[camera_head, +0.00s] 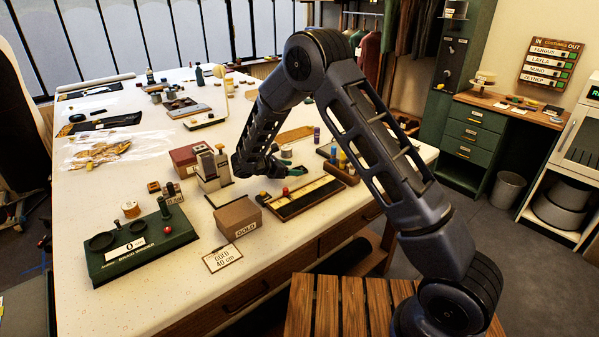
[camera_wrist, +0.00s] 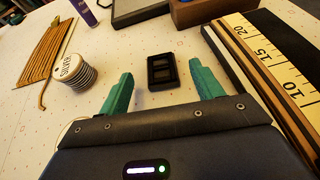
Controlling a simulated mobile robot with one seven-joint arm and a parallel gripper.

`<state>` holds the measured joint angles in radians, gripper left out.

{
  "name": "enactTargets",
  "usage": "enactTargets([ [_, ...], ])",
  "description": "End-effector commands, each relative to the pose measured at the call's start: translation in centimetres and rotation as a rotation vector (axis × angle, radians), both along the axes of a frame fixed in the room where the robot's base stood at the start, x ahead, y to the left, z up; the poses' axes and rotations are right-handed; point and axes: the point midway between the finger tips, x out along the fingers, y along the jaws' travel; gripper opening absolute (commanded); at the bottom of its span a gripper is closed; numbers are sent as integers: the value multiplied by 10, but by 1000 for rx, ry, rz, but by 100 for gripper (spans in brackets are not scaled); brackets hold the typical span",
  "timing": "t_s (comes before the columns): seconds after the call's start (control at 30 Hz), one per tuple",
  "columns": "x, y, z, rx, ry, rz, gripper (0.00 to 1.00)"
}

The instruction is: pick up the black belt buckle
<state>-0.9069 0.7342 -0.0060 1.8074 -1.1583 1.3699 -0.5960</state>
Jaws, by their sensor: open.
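The black belt buckle (camera_wrist: 161,70) is a small dark rectangular frame with a bar across it. It lies flat on the white, speckled table top in the wrist view. My gripper (camera_wrist: 160,85) has two green fingers spread apart, one to each side of the buckle's near end. The buckle lies between and slightly beyond the fingertips, with clear table on both sides. Nothing is held. In the head view my gripper (camera_head: 275,172) is low over the table beside the ruler tray, and the buckle cannot be made out there.
A ruler tray (camera_wrist: 256,60) runs close along the right of my gripper. A labelled spool (camera_wrist: 75,72) and coiled tan cord (camera_wrist: 42,52) are at left. A dark tray (camera_wrist: 138,10) and a brown box (camera_wrist: 205,10) stand beyond. A GOLD box (camera_head: 238,216) is nearby.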

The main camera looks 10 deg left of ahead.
Motion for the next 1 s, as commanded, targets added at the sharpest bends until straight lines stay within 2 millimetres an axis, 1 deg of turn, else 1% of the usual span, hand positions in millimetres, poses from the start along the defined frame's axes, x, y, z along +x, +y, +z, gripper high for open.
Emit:
enactTargets([
  [0.03, 4, -7, -3, -1, 0, -3, 65],
  [0.2, 17, -23, -11, -1, 0, -3, 65],
  [0.3, 21, -27, -13, -1, 0, -1, 65],
  [0.47, 21, -27, -13, -1, 0, -1, 65],
  [0.5, 21, -26, -13, -1, 0, -1, 64],
  [0.57, 21, -26, -13, -1, 0, -1, 52],
  [0.6, 21, -26, -13, 0, 0, -1, 44],
  [0.73, 20, -26, -13, 0, 0, -1, 18],
  [0.77, 20, -26, -13, 0, 0, -1, 17],
  [1.0, 20, -26, -12, 0, 0, 0, 17],
])
